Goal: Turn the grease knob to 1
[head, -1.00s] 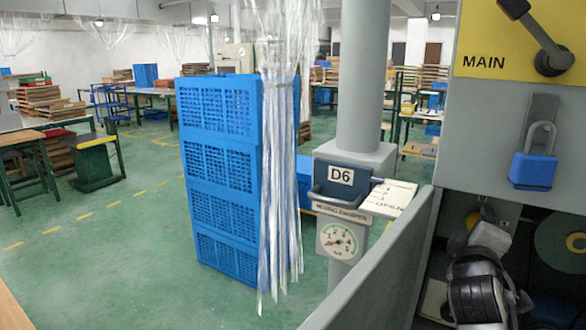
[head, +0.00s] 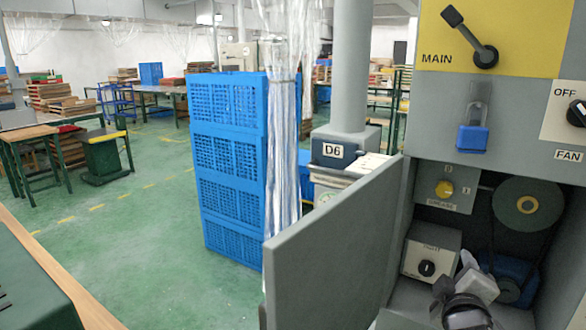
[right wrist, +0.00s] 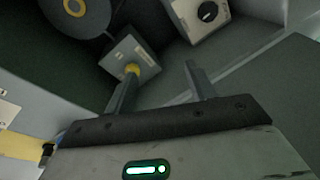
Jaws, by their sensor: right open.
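The grease knob (head: 444,189) is a round yellow knob on a small grey panel (head: 462,206) inside the open cabinet, above a dark-knobbed box. A "1" shows at the panel's right side. The knob's exact pointing direction is too small to tell. In the right wrist view the yellow knob (right wrist: 132,69) shows just beyond the left fingertip. My right gripper (right wrist: 160,80) is open with nothing between its fingers. In the head view the right gripper (head: 462,283) is low in the cabinet opening, below the grease panel; its fingers are hard to make out. My left gripper is not in view.
A grey door panel (head: 335,245) stands open at the cabinet's left. The box with a dark knob (head: 427,268) sits low inside, and a green wheel (head: 527,204) is at right. A blue padlock (head: 472,138) hangs above. Blue crates (head: 225,180) stand farther left.

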